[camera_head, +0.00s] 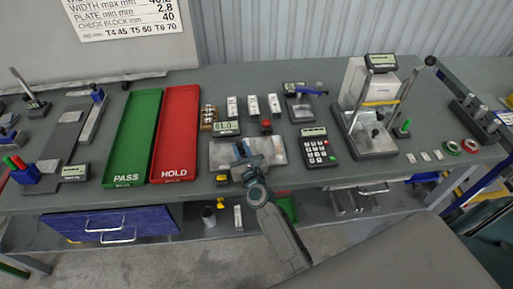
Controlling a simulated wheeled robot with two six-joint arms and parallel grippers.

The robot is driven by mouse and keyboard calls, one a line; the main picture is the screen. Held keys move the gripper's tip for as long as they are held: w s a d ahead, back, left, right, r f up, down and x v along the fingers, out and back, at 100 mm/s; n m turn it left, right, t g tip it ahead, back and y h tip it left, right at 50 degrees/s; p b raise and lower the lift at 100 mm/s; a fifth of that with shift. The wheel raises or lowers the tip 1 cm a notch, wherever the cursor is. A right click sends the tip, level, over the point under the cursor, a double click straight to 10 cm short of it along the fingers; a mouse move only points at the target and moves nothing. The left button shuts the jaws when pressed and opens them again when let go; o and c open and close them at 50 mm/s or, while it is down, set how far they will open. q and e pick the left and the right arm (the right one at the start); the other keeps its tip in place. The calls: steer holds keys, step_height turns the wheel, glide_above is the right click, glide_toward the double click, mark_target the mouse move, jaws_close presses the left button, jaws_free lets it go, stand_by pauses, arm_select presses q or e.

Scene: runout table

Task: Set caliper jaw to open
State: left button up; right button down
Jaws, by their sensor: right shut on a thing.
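The caliper shows as a small unit with a green display (227,128) at the back edge of a pale metal plate (274,149) in the middle of the table. The display seems to read 81.0. My right gripper (243,152) reaches in from the lower right and is over the left half of the plate, just in front of the display. It is shut on a small part there, likely the caliper jaw; the fingers hide most of it. I cannot tell how far apart the jaws are. My left gripper is not in view.
A green PASS tray (130,138) and a red HOLD tray (175,135) lie empty to the left. A keypad unit (318,149) and a tall gauge stand (369,142) are to the right. Several small blocks and a red button (266,126) sit behind the plate.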

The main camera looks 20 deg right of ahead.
steer(key=shift+w+a+f, duration=0.1)
steer(key=shift+a, duration=0.35)
steer(key=shift+d, duration=0.1)
steer(key=c, duration=1.7)
jaws_free()
steer(key=shift+d, duration=0.15)
steer(key=o, duration=0.4)
steer(key=shift+c, duration=0.2)
steer(key=shift+o, duration=0.4)
steer(key=shift+s, duration=0.4)
steer(key=s+b, duration=0.1)
steer(key=s, duration=0.5)
steer(key=s+b, duration=0.1)
steer(key=s, duration=0.2)
steer(key=shift+s+a+b, duration=0.25)
steer(key=shift+a+b, duration=0.05)
steer(key=shift+b, duration=0.05)
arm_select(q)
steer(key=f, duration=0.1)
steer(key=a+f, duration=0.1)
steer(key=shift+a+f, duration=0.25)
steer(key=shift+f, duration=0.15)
arm_select(e)
steer(key=shift+s, duration=0.35)
